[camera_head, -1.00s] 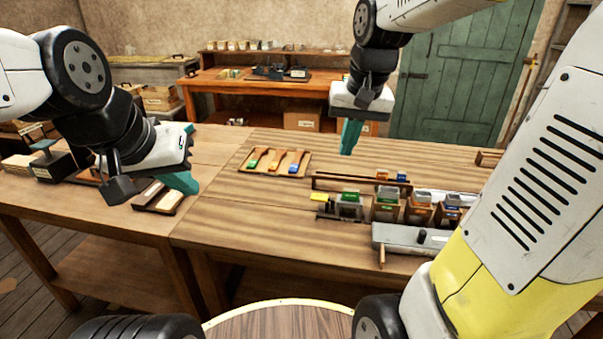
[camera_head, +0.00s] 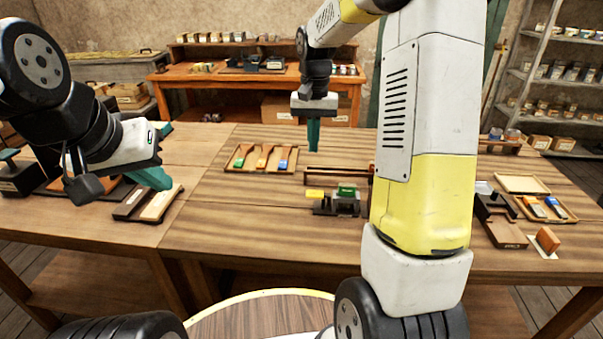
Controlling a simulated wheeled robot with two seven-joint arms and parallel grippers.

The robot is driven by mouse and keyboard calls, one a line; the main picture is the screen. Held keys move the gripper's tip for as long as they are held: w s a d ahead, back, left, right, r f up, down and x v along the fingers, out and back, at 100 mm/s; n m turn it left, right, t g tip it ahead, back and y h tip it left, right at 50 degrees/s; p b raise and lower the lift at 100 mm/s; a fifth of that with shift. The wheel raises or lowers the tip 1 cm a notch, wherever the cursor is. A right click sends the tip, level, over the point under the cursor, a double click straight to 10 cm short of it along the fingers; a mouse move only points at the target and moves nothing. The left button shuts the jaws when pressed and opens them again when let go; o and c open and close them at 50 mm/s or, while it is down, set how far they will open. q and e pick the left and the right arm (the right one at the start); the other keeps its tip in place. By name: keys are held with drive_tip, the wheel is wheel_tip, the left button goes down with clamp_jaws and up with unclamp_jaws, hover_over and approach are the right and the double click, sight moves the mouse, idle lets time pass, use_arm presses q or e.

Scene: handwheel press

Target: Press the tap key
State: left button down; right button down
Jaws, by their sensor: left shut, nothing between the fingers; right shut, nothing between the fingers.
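I cannot make out for certain which thing is the tap key. My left gripper (camera_head: 155,160) is at the left, shut and empty, above the table near a dark tray with a pale strip (camera_head: 158,203). My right gripper (camera_head: 313,134) points down, shut and empty, over the back part of the table. A small dark device with a green block (camera_head: 346,190) and a yellow tab (camera_head: 315,194) stands on the table, below and to the right of the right gripper. My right arm hides the table just right of this device.
A wooden tray with several coloured-handled tools (camera_head: 262,158) lies left of the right gripper. Dark green-topped blocks (camera_head: 14,178) stand at the far left. Trays and an orange block (camera_head: 547,239) are at the right. The table's middle front (camera_head: 240,225) is clear.

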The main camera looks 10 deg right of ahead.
sight(312, 193)
wheel_tip(312, 193, down, 14)
idle(0.6)
